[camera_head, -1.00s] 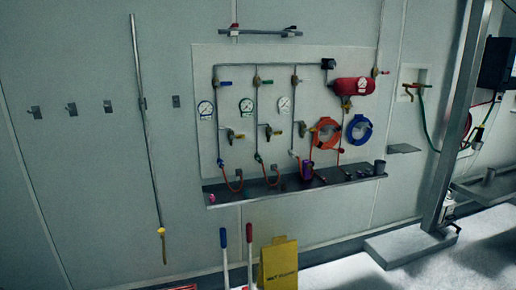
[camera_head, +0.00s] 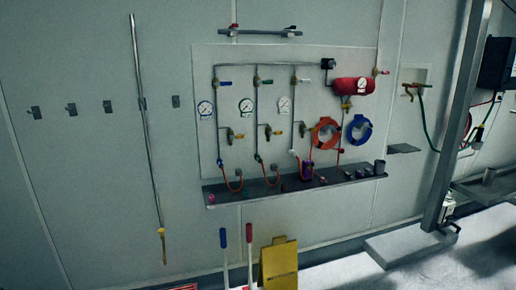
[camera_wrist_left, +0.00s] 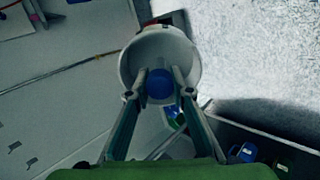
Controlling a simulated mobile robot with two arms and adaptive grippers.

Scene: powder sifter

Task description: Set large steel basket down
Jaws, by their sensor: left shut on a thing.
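My left gripper (camera_wrist_left: 160,80) shows in the left wrist view, its two fingers reaching over a round, pale grey vessel (camera_wrist_left: 160,48). This appears to be the large steel basket, and the gripper is shut on it. A blue part (camera_wrist_left: 160,85) shows between the fingertips; I cannot tell whether it belongs to the basket. The exact contact of the fingers is hard to see. The basket and both grippers are out of the head view. My right gripper is in neither view.
In the head view a wall shelf (camera_head: 225,195) runs below gauges and hoses. A yellow board (camera_head: 279,265) stands on the floor beside red- and blue-handled tools. A steel post (camera_head: 463,120) rises at right. Dark bins (camera_wrist_left: 265,150) with blue items lie lower right in the wrist view.

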